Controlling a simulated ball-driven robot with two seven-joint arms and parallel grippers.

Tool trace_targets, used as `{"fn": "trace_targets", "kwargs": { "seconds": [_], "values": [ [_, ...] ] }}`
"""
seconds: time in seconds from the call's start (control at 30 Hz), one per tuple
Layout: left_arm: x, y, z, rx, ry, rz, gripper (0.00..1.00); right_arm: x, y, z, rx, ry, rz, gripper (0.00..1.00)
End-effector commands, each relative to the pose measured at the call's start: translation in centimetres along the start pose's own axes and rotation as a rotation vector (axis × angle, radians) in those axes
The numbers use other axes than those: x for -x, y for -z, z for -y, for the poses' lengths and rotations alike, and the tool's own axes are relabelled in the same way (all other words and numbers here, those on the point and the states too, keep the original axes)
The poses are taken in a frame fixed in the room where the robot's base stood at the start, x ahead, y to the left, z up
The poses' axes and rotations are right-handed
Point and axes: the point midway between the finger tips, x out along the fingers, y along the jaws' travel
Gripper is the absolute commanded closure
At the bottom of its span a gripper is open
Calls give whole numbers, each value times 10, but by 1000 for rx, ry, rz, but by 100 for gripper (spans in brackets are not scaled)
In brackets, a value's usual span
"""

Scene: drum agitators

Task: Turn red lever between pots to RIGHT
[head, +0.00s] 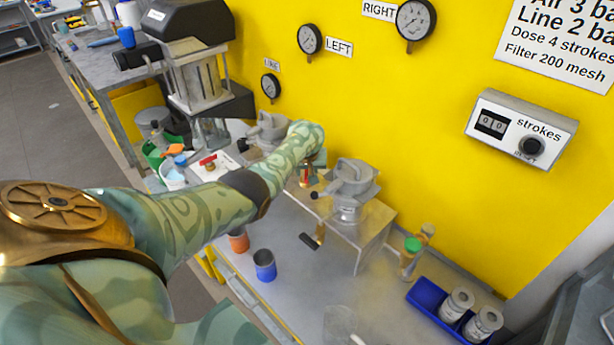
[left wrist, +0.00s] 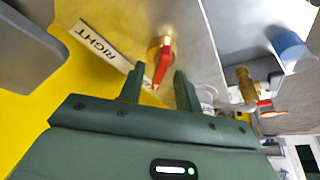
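The red lever (left wrist: 162,64) sits on a brass valve (left wrist: 160,45) in the left wrist view. My left gripper (left wrist: 159,80) is open, with one finger on each side of the lever and visible gaps between them. In the head view my left arm reaches between two grey pots, one behind (head: 268,131) and one in front (head: 351,190). There my left gripper (head: 312,172) is small and partly hidden by my wrist. A RIGHT label (left wrist: 95,40) appears upside down beside the valve in the left wrist view. My right gripper is not in view.
A yellow wall (head: 440,120) with gauges and a strokes counter box (head: 520,130) stands behind the bench. A blue cup (head: 264,265), a blue tray (head: 425,300) with cans and a green-topped bottle (head: 411,246) are on the bench. A black-handled valve (head: 312,238) sticks out in front.

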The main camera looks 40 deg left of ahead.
Motion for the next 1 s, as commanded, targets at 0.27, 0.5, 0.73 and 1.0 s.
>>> {"fn": "trace_targets", "kwargs": {
  "seconds": [0.27,0.5,0.73,1.0],
  "values": [
    [-6,1,1,-1,1,0,66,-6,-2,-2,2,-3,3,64],
    [-6,1,1,-1,1,0,97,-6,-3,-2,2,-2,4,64],
    [-6,0,1,-3,0,0,100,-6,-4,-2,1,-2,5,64],
    [-6,0,2,-67,-25,1,100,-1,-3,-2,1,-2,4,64]
  ]
}}
